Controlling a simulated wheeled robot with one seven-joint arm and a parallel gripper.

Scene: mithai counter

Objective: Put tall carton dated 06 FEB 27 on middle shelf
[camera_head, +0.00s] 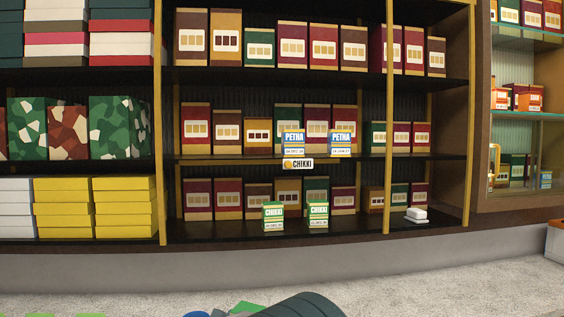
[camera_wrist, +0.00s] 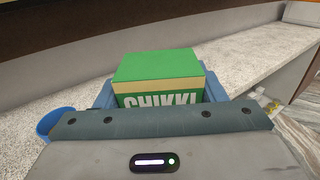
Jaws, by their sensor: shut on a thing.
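My gripper (camera_wrist: 158,94) is shut on a green carton (camera_wrist: 158,66) lettered CHIKKI, with its blue fingers at the carton's two sides. The date and the lower front are hidden behind my gripper body. In the head view a green piece at the bottom edge (camera_head: 248,307) is probably this carton, beside my dark arm. The middle shelf (camera_head: 230,157) carries two blue PETHA cartons (camera_head: 294,143) (camera_head: 341,143) and a CHIKKI tag (camera_head: 298,163) on its edge. Two green CHIKKI cartons (camera_head: 273,216) (camera_head: 318,214) stand on the bottom shelf (camera_head: 230,233). Their printed dates are too small to read surely.
Maroon and brown boxes (camera_head: 196,131) line the backs of the shelves. Gold posts (camera_head: 160,120) (camera_head: 389,120) divide the bays. A small white stack (camera_head: 416,215) lies on the bottom shelf at right. A blue round container (camera_wrist: 55,122) shows at left in the wrist view.

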